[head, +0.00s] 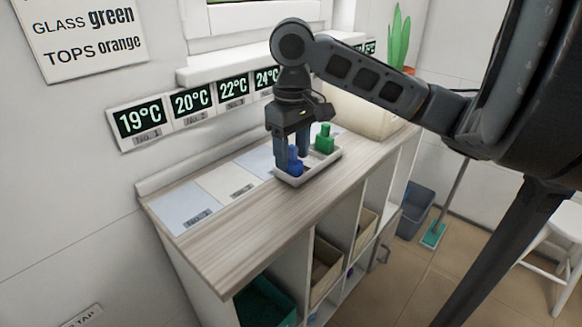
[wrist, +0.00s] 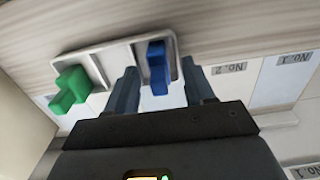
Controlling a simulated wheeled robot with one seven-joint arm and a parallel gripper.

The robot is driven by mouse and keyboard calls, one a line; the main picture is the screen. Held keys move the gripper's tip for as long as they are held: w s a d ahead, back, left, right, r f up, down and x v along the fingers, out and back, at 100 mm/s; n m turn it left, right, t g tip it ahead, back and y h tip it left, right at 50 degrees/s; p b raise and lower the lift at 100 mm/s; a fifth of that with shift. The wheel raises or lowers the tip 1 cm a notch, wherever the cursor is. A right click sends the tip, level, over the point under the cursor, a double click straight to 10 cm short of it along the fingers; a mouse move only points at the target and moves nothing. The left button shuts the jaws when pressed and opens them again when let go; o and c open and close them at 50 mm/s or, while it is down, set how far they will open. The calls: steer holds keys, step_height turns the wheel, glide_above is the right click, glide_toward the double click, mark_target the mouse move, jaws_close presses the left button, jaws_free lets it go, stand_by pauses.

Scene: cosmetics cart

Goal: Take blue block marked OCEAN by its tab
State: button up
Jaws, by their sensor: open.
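The blue block (head: 294,160) stands in a light tray (head: 290,183) on the cart top; no OCEAN marking is legible. In the wrist view the blue block (wrist: 157,70) shows its narrow tab toward my gripper. My gripper (head: 292,157) points down over the tray's near end, its two fingers apart. In the wrist view my gripper (wrist: 161,82) has one finger on each side of the blue block, with a visible gap on each side. The fingers hold nothing that I can see.
A green block (head: 324,139) stands in the tray's other end, right of my gripper; it also shows in the wrist view (wrist: 70,88). Labelled pads (head: 186,205) lie to the left. Temperature signs (head: 140,120) line the wall behind. The front strip of the wooden top (head: 235,245) is clear.

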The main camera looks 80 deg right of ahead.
steer(key=shift+f, duration=0.6)
steer(key=shift+c, duration=0.5)
jaws_close()
